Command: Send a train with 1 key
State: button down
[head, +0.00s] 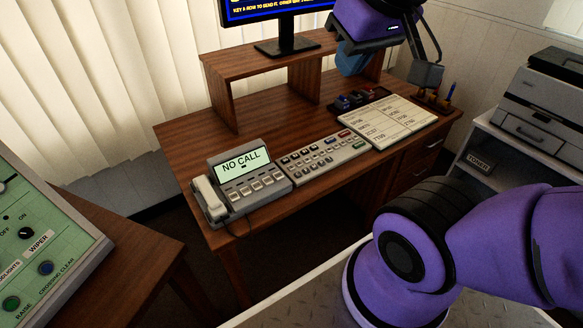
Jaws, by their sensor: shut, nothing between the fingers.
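A grey keyboard (325,155) with several small keys lies on the wooden desk, a few of them coloured red or blue. A monitor (272,12) on a wooden riser shows yellow text on blue, partly cut off at the top: "KEY A ROW TO SEND IT". A pale sheet (388,121) with printed columns, too small to read fully, lies right of the keyboard. My gripper (426,74) is at the top right, shut and empty. It appears above the desk's right end, apart from the keyboard; its exact height is hard to tell.
A grey desk phone (238,185) reading "NO CALL" stands left of the keyboard. A small dark unit (357,100) with blue and red parts sits behind the sheet. A green control panel (45,245) is at left, a printer (545,105) at right. My purple arm fills the lower right.

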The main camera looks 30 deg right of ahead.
jog(key=n+t, duration=0.4)
jog(key=n, duration=0.4)
send_over(290, 168)
notch_tip(290, 168, down, 28)
jog(key=r, duration=0.1)
notch_tip(290, 168, down, 15)
jog(key=n+y, duration=0.2)
jog(key=n, duration=0.1)
jog(key=shift+r+n, duration=0.2)
jog(key=shift+n, duration=0.2)
jog(key=shift+f, duration=4.4)
